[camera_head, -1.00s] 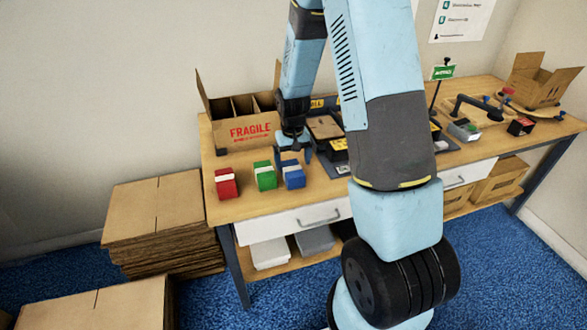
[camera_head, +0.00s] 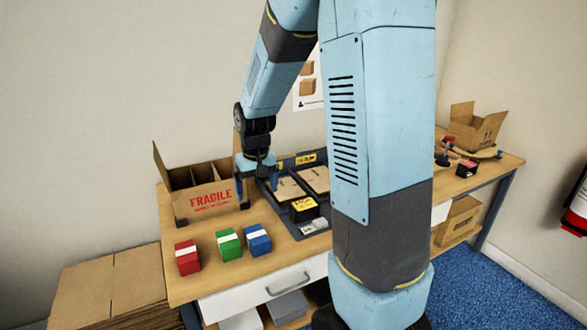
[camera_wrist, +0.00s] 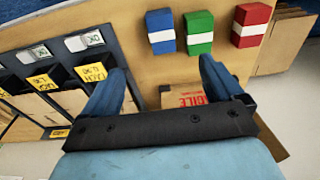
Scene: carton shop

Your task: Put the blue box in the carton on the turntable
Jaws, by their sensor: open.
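The blue box (camera_head: 257,239), with a white band, stands on the table at the right end of a row with a green box (camera_head: 229,244) and a red box (camera_head: 187,257). The blue box also shows in the wrist view (camera_wrist: 160,33), beyond my fingertips. My gripper (camera_head: 257,184) is open and empty, above the table behind the blue box and apart from it. An open carton marked FRAGILE (camera_head: 211,198), with dividers inside, stands left of my gripper. Another open carton (camera_head: 476,131) stands at the far right by a round wooden board (camera_head: 487,154). I cannot tell which carton is on a turntable.
A dark tray (camera_head: 318,226) with brown cartons and yellow-labelled black bins lies right of my gripper. A white drawer (camera_head: 265,292) is under the table's front edge. Flat cardboard (camera_head: 105,285) is stacked at lower left. My arm hides the table's middle right.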

